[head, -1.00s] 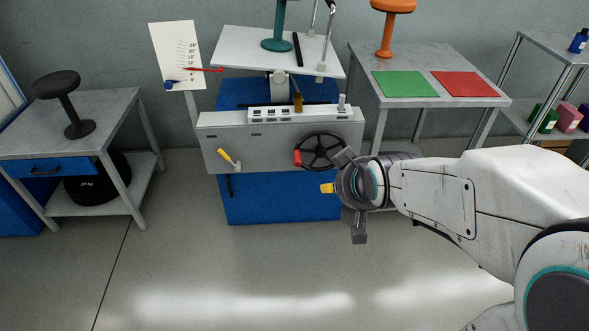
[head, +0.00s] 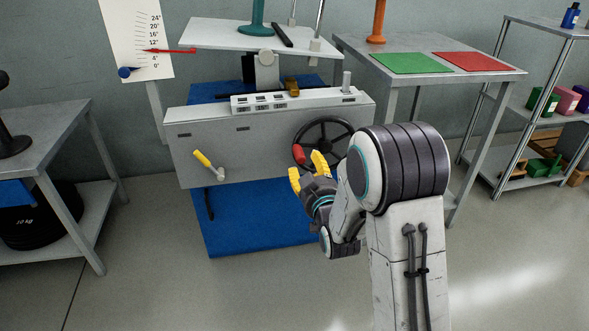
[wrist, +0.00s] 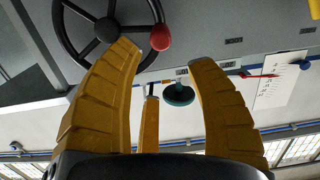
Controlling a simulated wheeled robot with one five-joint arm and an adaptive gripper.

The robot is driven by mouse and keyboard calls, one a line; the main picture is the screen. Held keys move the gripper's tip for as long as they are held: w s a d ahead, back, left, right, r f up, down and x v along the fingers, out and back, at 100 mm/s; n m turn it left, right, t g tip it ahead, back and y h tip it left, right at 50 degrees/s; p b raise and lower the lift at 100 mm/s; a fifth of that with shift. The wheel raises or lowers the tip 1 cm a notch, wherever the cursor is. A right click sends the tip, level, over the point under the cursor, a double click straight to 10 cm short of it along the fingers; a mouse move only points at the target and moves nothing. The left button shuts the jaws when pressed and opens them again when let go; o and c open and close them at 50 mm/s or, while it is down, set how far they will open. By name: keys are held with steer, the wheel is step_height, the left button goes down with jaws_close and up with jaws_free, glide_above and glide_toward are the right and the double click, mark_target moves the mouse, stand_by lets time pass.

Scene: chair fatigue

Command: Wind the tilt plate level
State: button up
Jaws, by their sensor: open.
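The tilt plate (head: 225,36) is a white board on a post at the top of the head view, visibly sloping. Its red pointer (head: 168,50) sits partway up the printed degree scale (head: 135,30), above 0 and below 12. A black handwheel (head: 325,122) with a red handle (head: 299,154) is on the front of the grey machine. My gripper (head: 306,168) is open and empty, its yellow fingers just below and in front of the red handle. In the inverted wrist view the handle (wrist: 160,38) is beyond and between the spread fingertips (wrist: 160,55), with no contact visible.
A yellow-handled lever (head: 203,159) is left of the wheel. A teal stool (head: 257,25) and a black bar (head: 281,36) are on the plate. A side table with green (head: 411,63) and red mats stands right, a table (head: 75,135) left. Open floor lies in front.

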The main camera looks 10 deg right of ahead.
mark_target(302, 161)
steer(key=shift+w+a+f+t+b, duration=0.2)
steer(key=shift+w+f+t+b, duration=0.3)
steer(key=shift+w+f, duration=0.4)
steer(key=shift+w+b, duration=0.7)
steer(key=shift+w, duration=2.7)
steer(key=shift+c, duration=0.3)
jaws_close()
